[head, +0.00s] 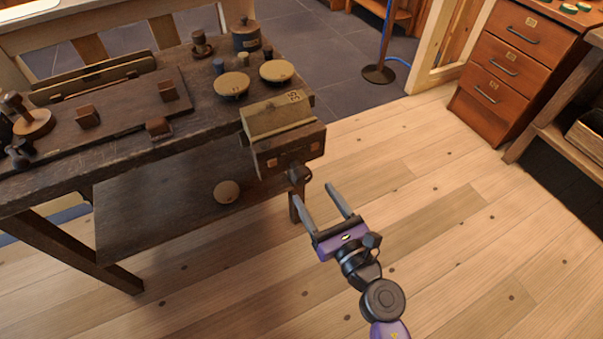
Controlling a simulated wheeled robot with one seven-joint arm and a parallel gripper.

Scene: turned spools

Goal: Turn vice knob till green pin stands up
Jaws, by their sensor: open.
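The vice (284,150) is a brown wooden block with a paler top piece, fixed at the right end of the dark workbench (190,130). Its dark knob (299,174) sticks out from the front face, low on the right. I cannot make out a green pin on it at this size. My gripper (321,192) is open and empty, with its two grey fingers pointing up toward the vice. The fingertips are close to the knob in the picture, one to each side of its lower right; I cannot tell whether they touch it.
Two round tan discs (231,84), a dark lidded pot (246,36) and several wooden blocks stand on the bench. A round tan piece (227,192) shows below the bench top. A drawer cabinet (512,62) stands at the right. The plank floor (440,210) between is clear.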

